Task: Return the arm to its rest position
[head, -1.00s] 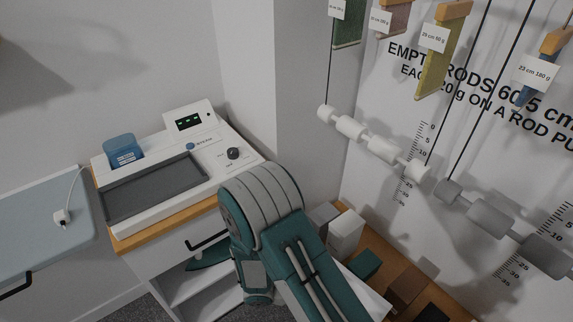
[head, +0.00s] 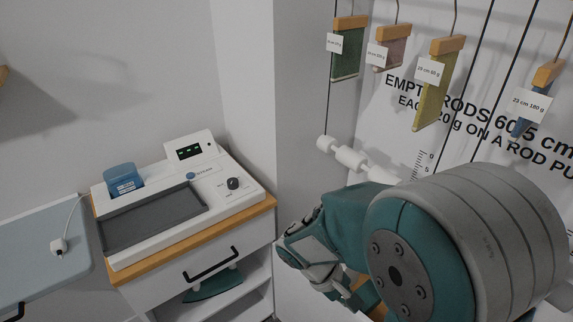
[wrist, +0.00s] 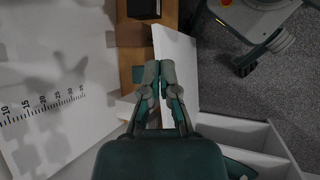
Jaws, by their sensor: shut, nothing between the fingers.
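My arm fills the lower right of the head view, with a large grey and teal joint close to the camera. My gripper (wrist: 158,72) shows in the wrist view with its two fingers together and nothing between them. In that view it hangs over a wooden surface (wrist: 133,65) and a white panel (wrist: 176,75); I cannot tell the gap to them. In the head view the wrist end of the arm is beside the cabinet, to its right, and the fingertips are hard to make out.
A white device (head: 180,200) with a grey tray and a blue block (head: 122,180) stands on a wood-topped cabinet (head: 215,265). Tagged swatches (head: 347,50) hang before a printed wall chart. A pale blue surface (head: 40,250) is at left. Grey carpet (wrist: 240,90) shows in the wrist view.

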